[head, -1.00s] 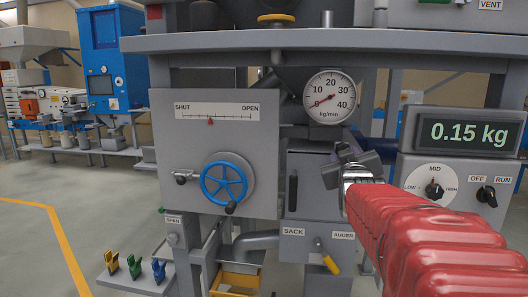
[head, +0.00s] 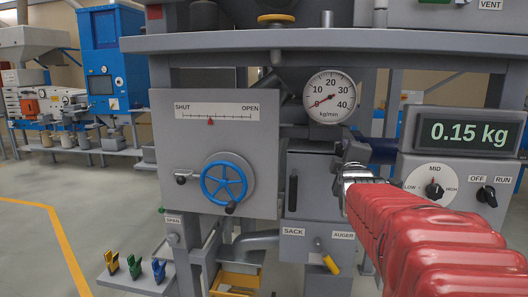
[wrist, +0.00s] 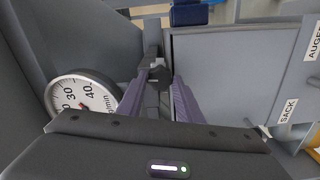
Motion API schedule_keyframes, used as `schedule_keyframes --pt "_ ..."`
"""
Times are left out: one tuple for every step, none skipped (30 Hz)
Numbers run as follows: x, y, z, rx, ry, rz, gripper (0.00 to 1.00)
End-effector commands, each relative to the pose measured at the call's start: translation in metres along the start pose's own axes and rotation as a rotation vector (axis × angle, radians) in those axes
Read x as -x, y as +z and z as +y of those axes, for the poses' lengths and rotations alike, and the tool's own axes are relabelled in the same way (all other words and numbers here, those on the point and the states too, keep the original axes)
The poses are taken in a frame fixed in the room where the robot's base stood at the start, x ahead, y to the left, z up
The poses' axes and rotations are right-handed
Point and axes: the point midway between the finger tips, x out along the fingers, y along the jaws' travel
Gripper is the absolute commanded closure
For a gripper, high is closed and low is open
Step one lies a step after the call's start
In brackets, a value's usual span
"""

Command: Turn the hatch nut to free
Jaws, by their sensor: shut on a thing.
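The hatch nut (wrist: 159,74) is a small dark knob in the wrist view, beside the edge of the grey hatch panel. My gripper (wrist: 158,82) reaches it with two purple-grey fingers, one on each side, shut on it. In the head view my gripper (head: 350,163) is at the upper right edge of the hatch box (head: 313,170), at the end of my red-sleeved arm. The nut is hidden there behind my gripper.
The round kg/min dial (head: 330,97) is just above my gripper, and close at left in the wrist view (wrist: 84,97). The blue handwheel (head: 224,182) is to the left. The scale display (head: 466,134) and switches are to the right. A yellow-handled AUGER lever (head: 329,262) is below.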

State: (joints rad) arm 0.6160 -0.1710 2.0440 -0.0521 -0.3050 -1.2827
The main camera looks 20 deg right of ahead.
Motion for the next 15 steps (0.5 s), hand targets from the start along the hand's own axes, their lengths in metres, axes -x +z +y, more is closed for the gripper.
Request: schedule_keyframes --pt "0.0002 0.0019 -0.0062 0.043 -0.013 -0.004 0.9" --pt "0.0002 0.0019 -0.0062 0.072 -0.013 -0.004 0.9" --pt "0.0002 0.0019 -0.0063 0.11 -0.013 -0.003 0.9" --pt "0.0002 0.0019 -0.0064 0.138 -0.014 -0.003 0.9" --pt "0.0002 0.0019 -0.0065 0.167 -0.014 -0.003 0.9" --pt "0.0002 0.0019 -0.0066 0.205 -0.014 -0.003 0.9" --pt "0.0001 0.0019 -0.0066 0.233 -0.014 -0.002 0.9" --pt "0.0001 0.0019 -0.0067 0.262 -0.014 -0.002 0.9" --pt "0.0001 0.0019 -0.0067 0.3 -0.014 -0.002 0.9" --pt "0.0001 0.0019 -0.0068 0.328 -0.015 -0.002 0.9" --pt "0.0001 0.0018 -0.0068 0.357 -0.015 -0.001 0.9" --pt "0.0001 0.0018 -0.0069 0.395 -0.015 -0.001 0.9" --pt "0.0001 0.0018 -0.0069 0.423 -0.015 -0.001 0.9" --pt "0.0001 0.0018 -0.0069 0.452 -0.015 -0.001 0.9" --pt "0.0001 0.0018 -0.007 0.49 -0.015 0.0 0.9"
